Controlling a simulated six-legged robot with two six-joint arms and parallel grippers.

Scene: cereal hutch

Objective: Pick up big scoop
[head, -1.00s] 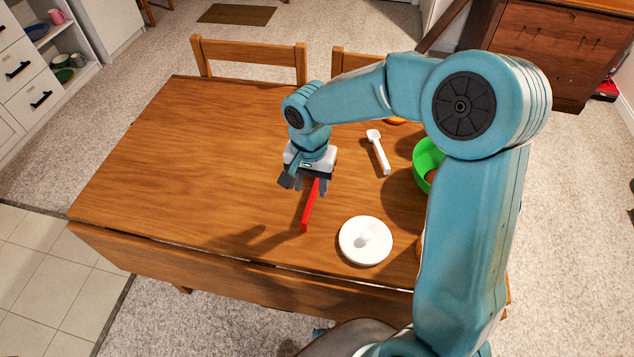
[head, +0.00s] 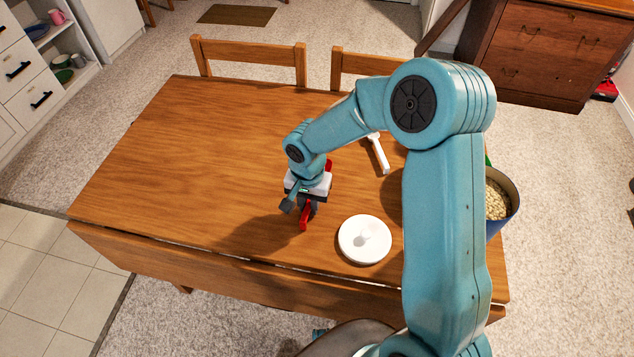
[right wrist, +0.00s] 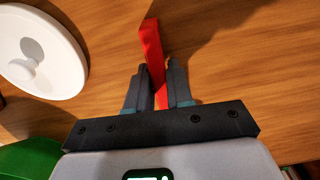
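A red scoop (head: 304,222) lies on the wooden table, its handle end pointing toward the near edge; part of it is hidden behind my right gripper. My right gripper (head: 308,208) is down at the red handle. In the right wrist view the red handle (right wrist: 151,45) runs between the two fingers of my right gripper (right wrist: 157,75). The fingers are very close to its sides; I cannot tell whether they press on it. A white scoop (head: 378,154) lies farther back on the table, apart from the gripper. My left gripper is not in view.
A white round lid with a knob (head: 364,240) lies right of the gripper. A blue pot of cereal (head: 501,202) stands at the table's right, partly behind my arm. A green bowl (right wrist: 30,160) shows in the right wrist view. The table's left half (head: 170,160) is clear.

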